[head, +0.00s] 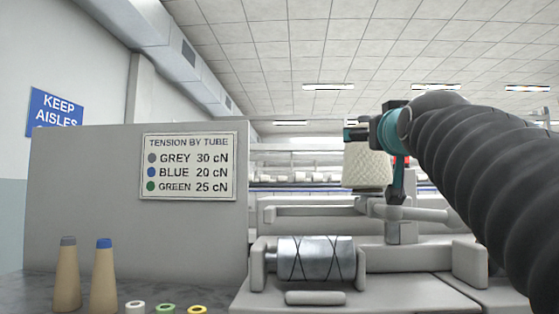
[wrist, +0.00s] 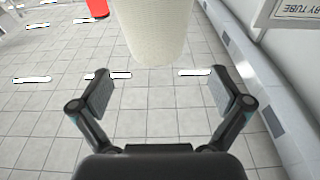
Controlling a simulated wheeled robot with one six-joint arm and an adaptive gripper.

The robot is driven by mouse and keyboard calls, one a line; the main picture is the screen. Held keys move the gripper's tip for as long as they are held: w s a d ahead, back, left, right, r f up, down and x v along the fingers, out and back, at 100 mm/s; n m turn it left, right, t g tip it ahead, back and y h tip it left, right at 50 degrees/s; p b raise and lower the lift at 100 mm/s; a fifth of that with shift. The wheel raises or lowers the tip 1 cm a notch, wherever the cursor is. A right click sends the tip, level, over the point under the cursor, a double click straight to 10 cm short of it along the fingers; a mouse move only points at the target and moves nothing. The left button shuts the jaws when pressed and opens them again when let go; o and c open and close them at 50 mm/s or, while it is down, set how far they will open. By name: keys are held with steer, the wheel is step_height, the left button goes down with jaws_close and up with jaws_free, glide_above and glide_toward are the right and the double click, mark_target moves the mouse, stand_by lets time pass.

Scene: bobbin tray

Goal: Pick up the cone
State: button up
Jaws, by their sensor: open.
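The cream yarn cone (head: 367,167) shows in the head view at right of centre, above the machine and beside the teal and dark end of my arm. In the wrist view the cone (wrist: 155,28) fills the top middle, cut off by the frame edge. My gripper (wrist: 165,88) is open and empty in the wrist view, with its two pads wide apart. The cone's near end lies just past the fingertips, lined up with the gap between them.
A grooved metal drum (head: 316,259) sits on the machine below the cone. A grey panel with a tension sign (head: 189,167) stands at left. Two tan tubes, one grey-tipped (head: 67,275) and one blue-tipped (head: 104,277), stand near several small rings (head: 166,308).

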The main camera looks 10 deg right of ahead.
mark_target(373, 174)
steer(key=x, duration=0.3)
steer(key=p+x, duration=0.1)
steer(key=x, duration=0.1)
steer(key=shift+w+d, duration=0.3)
steer(key=shift+d, duration=0.05)
steer(key=shift+r+p+x, duration=0.2)
steer(key=shift+p+x, duration=0.25)
steer(key=shift+x, duration=0.85)
steer(key=shift+r+p+x, duration=0.15)
steer(key=shift+p+x, duration=0.3)
steer(key=shift+x, duration=0.85)
steer(key=c, duration=1.5)
steer(key=shift+f, duration=0.1)
steer(key=shift+f, duration=0.15)
